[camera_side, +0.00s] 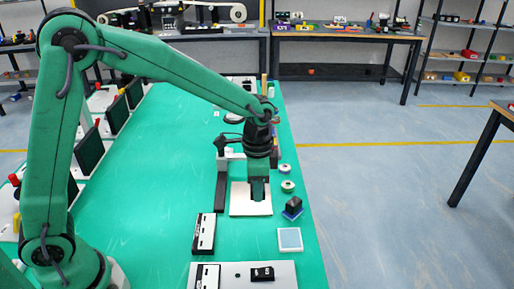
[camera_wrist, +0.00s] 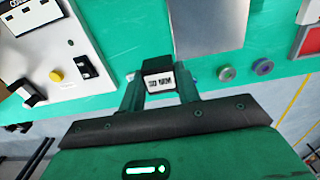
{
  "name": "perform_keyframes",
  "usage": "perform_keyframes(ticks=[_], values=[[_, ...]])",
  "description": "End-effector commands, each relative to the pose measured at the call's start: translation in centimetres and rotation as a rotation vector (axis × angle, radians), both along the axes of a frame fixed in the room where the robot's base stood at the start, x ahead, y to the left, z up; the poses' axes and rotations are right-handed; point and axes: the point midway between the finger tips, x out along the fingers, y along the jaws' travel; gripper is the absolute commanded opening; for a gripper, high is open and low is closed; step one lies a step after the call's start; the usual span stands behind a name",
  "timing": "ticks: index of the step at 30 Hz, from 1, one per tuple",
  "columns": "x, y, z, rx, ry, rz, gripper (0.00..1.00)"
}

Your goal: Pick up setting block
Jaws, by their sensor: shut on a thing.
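The setting block (camera_wrist: 158,78) is a small dark block with a white face lettered like "30 MM". It sits between the two fingers of my gripper (camera_wrist: 160,88) in the wrist view, and the fingers are shut on it. In the side view my gripper (camera_side: 258,190) points down over a white square plate (camera_side: 238,208). The block is hidden or too small to make out there. I cannot tell whether it touches a surface below.
Two round knobs (camera_side: 287,186) and a dark block on a blue base (camera_side: 293,206) stand right of the plate. A pale square tile (camera_side: 289,239) lies nearer. A white-and-black unit (camera_side: 204,234) stands front left.

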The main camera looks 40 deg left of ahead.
Motion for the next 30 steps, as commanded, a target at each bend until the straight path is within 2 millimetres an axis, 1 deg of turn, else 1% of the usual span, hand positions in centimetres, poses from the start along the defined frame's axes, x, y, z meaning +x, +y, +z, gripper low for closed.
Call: perform_keyframes(ticks=[3, 7, 26, 30], values=[[-0.6, -1.0, 0.7, -0.001, -0.001, -0.002, 0.04], [-1.0, -1.5, 1.1, 0.000, -0.001, -0.001, 0.04], [-1.1, -1.6, 1.2, 0.000, 0.000, 0.000, 0.04], [-1.6, -2.0, 1.2, 0.000, 0.000, -0.002, 0.04]])
